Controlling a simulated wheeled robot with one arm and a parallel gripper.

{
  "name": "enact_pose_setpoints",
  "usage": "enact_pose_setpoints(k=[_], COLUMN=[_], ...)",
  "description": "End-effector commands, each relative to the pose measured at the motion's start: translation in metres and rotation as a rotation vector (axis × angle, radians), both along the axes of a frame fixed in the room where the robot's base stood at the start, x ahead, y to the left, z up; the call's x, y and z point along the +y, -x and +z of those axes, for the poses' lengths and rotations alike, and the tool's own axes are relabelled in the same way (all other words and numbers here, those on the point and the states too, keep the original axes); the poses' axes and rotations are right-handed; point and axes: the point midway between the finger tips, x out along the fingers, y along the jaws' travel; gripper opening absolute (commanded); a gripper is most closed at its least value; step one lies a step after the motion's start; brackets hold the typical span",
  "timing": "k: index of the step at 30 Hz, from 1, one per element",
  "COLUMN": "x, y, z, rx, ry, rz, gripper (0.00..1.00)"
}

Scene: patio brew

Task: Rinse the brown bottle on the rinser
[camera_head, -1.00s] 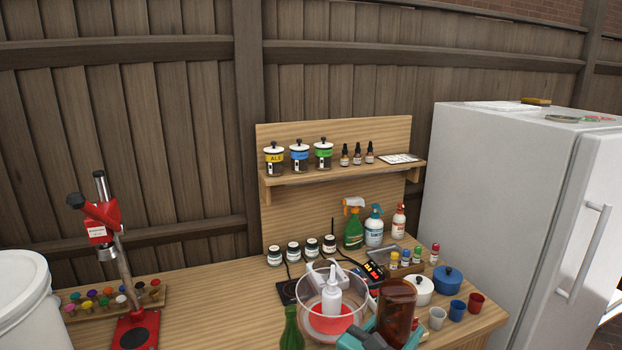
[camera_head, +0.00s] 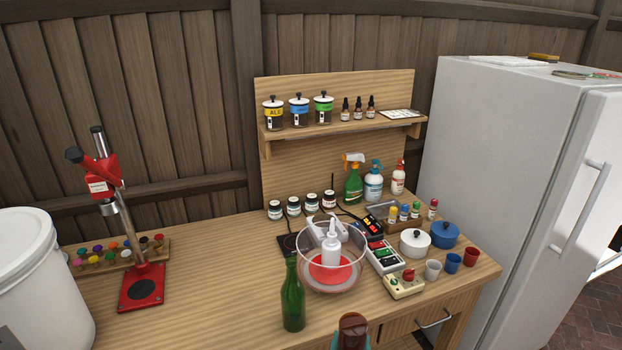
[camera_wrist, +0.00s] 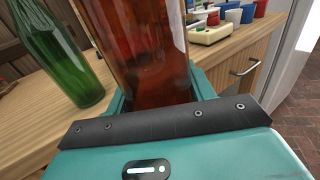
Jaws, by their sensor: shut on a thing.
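The brown bottle (camera_wrist: 145,45) fills the middle of the wrist view, between the teal jaws of my gripper (camera_wrist: 158,98), which is shut on it. In the head view only the top of the brown bottle (camera_head: 352,328) shows at the bottom edge, in front of the bench; my gripper is mostly cut off there. The rinser (camera_head: 331,262) is a clear bowl with a red base and a white upright nozzle, standing on the bench. The bottle is in front of the rinser and apart from it.
A green bottle (camera_head: 292,297) stands on the bench (camera_head: 220,290), just left in front of the rinser; it also shows in the wrist view (camera_wrist: 58,55). A control box (camera_head: 404,284), pots and cups stand to the right. A red capper (camera_head: 142,284) stands left.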

Motion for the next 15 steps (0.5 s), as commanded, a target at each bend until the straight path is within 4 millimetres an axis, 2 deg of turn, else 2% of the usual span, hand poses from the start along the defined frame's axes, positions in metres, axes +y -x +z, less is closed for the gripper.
enact_pose_setpoints(k=[1, 10, 15], x=[-0.002, 0.013, 0.017], y=[0.0, -0.004, -0.007], z=[-0.013, -0.065, -0.078], rx=[0.008, 0.006, 0.002], ry=[0.0, -0.003, 0.001], rz=[0.012, 0.134, 0.17], gripper=[0.24, 0.24, 0.24])
